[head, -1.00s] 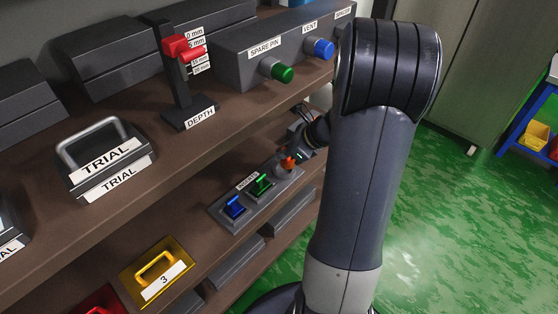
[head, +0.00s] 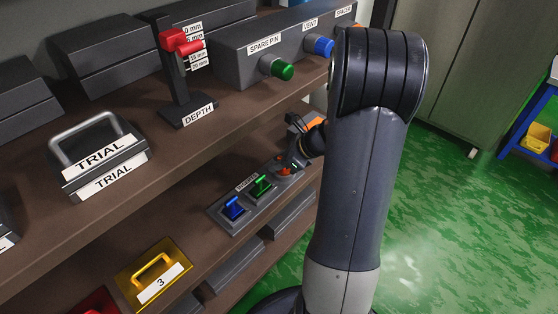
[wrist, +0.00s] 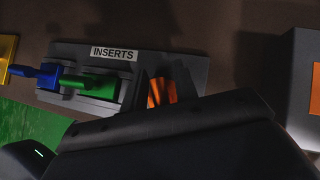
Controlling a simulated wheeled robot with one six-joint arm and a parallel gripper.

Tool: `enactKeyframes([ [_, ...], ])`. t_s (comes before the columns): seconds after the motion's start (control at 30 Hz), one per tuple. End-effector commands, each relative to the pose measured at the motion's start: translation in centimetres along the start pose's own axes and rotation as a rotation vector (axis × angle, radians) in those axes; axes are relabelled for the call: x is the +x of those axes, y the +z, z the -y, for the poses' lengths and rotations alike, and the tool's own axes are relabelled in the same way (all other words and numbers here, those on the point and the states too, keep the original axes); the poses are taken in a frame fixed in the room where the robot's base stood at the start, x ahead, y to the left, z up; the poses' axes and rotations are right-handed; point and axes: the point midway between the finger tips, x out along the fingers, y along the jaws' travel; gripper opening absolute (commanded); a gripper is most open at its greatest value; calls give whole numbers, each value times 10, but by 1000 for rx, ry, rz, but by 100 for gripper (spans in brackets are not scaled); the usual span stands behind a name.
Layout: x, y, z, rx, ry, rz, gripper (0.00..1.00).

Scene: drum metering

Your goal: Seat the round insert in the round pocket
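A dark rack labelled INSERTS (wrist: 140,58) holds a blue insert (head: 233,208), a green insert (head: 262,186) and an orange insert (head: 285,171) in a row. The blue (wrist: 48,72) and green (wrist: 92,84) ones also show in the wrist view. Which of them is round I cannot tell. In the wrist view my gripper (wrist: 161,88) is at the orange insert, with dark finger shapes on both sides of orange parts. The palm hides the lower part, so grip or contact is unclear. In the head view my arm covers most of the gripper. I cannot identify a round pocket.
A grey block with an orange face (wrist: 315,90) stands right of the rack; its orange face also shows in the head view (head: 314,123). A yellow block marked 3 (head: 153,274) lies left of the rack. The upper shelf carries a TRIAL block (head: 103,162) and a DEPTH stand (head: 186,110).

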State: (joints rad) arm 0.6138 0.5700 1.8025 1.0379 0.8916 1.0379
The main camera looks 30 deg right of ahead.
Motion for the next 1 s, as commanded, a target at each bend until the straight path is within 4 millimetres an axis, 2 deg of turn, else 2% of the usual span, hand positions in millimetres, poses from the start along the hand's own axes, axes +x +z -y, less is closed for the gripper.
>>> enactKeyframes([
  [0.27, 0, 0, 0, 0, 0, 0, 35],
  [0.4, -6, 3, 1, 0, -2, 0, 35],
  [0.57, -35, 4, 1, 1, -6, 0, 35],
  [0.8, -88, 4, 1, 1, -6, 1, 35],
  [1.0, -115, 3, 1, 1, -3, 0, 35],
])
